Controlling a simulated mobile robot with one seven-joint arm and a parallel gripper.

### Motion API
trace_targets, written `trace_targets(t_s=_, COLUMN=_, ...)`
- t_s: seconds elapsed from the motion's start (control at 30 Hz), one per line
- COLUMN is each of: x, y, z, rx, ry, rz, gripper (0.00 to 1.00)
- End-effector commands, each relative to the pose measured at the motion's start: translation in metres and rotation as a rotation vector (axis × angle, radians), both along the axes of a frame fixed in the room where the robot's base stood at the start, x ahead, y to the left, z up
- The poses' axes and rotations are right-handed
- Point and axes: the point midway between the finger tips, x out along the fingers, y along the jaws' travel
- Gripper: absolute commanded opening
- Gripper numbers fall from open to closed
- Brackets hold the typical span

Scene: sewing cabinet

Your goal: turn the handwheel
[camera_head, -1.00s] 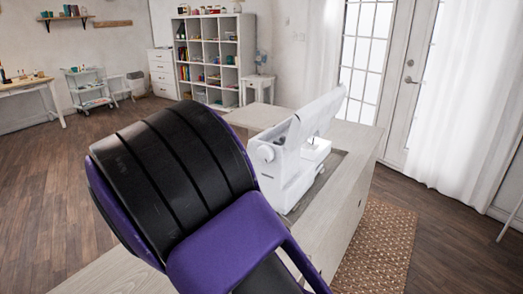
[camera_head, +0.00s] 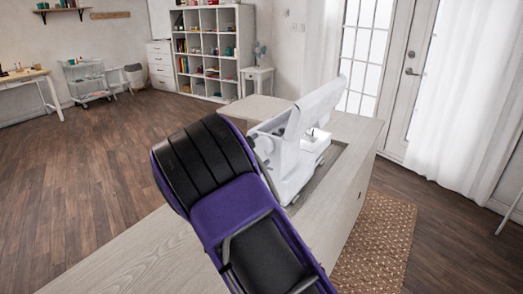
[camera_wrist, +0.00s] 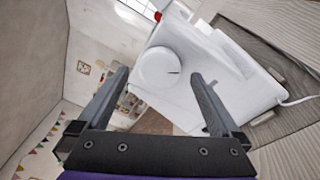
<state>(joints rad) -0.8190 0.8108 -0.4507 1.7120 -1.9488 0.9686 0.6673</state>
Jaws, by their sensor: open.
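The white sewing machine (camera_head: 298,150) stands upright in the recess of the pale wooden cabinet (camera_head: 335,205). Its round white handwheel (camera_wrist: 159,67) shows in the wrist view, just beyond and between my fingertips. My gripper (camera_wrist: 158,80) is open and empty, with one dark finger to the left of the wheel and one to the right. I see no contact with the wheel. In the head view the handwheel is partly hidden behind my purple and black arm, and my gripper is hidden too.
The cabinet's long pale top (camera_head: 130,258) runs toward the lower left and is bare. A woven rug (camera_head: 375,240) lies on the right. A white cube shelf (camera_head: 212,50) stands at the back. A white cable (camera_wrist: 298,101) leaves the machine on the right. The floor at left is clear.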

Motion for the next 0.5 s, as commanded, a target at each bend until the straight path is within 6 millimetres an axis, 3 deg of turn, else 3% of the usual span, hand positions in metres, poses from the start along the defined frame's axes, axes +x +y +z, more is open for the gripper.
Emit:
trace_targets(t_s=0.2, x=0.019, y=-0.009, z=0.000, rx=0.000, ry=0.000, rz=-0.001, gripper=1.00)
trace_targets(t_s=0.5, x=0.021, y=-0.010, z=0.000, rx=-0.001, ry=0.001, rz=-0.001, gripper=1.00)
